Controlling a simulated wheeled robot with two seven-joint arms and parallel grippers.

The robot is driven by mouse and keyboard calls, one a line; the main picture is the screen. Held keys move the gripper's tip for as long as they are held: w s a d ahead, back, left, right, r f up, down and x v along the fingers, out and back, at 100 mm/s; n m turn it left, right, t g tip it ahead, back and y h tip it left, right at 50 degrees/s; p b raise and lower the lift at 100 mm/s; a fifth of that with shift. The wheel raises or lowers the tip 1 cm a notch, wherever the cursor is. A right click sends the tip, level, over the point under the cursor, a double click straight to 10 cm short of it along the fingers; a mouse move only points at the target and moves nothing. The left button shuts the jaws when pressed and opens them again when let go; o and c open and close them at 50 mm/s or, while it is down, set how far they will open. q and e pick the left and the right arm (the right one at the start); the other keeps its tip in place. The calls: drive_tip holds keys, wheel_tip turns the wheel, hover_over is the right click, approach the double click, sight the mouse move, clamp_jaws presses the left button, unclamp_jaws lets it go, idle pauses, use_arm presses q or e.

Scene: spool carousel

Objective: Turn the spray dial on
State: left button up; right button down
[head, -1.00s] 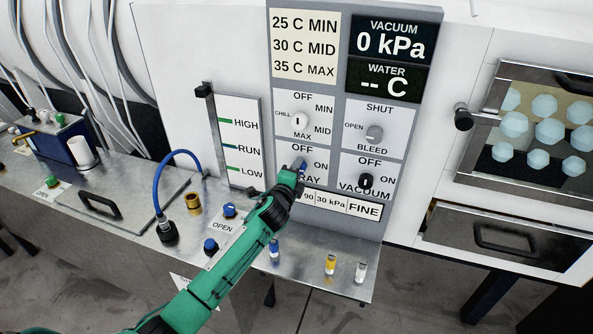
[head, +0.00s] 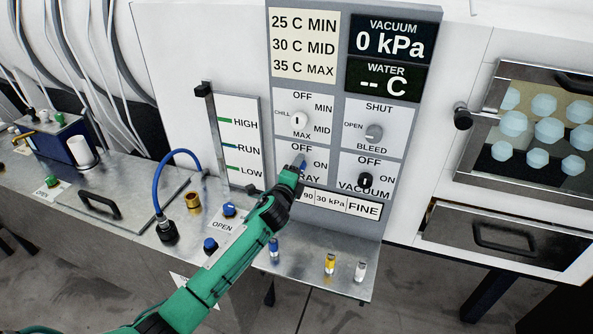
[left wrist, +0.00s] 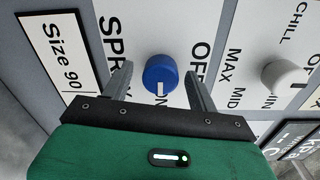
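The blue spray dial (head: 299,161) sits on the grey control panel (head: 338,142), above the partly hidden word SPRAY. In the left wrist view the dial (left wrist: 160,71) is round, with a small white mark near its lower edge. My left gripper (left wrist: 161,82) is open, with one finger on each side of the dial and a visible gap on both sides. In the head view my left gripper (head: 294,170) is just in front of the dial and hides part of its label. My right gripper is not in view.
Close around are the white chill dial (head: 299,120), grey bleed dial (head: 374,133) and black vacuum dial (head: 366,181). A metal shelf (head: 325,250) with buttons and small fittings lies below. A level gauge (head: 240,140) stands left, a windowed cabinet (head: 470,150) right.

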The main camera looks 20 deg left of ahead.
use_arm(q)
drive_tip(key=s+b, duration=0.3)
drive_tip(key=s, duration=1)
drive_tip(key=shift+s+a+r, duration=0.2)
drive_tip(key=shift+s, duration=0.2)
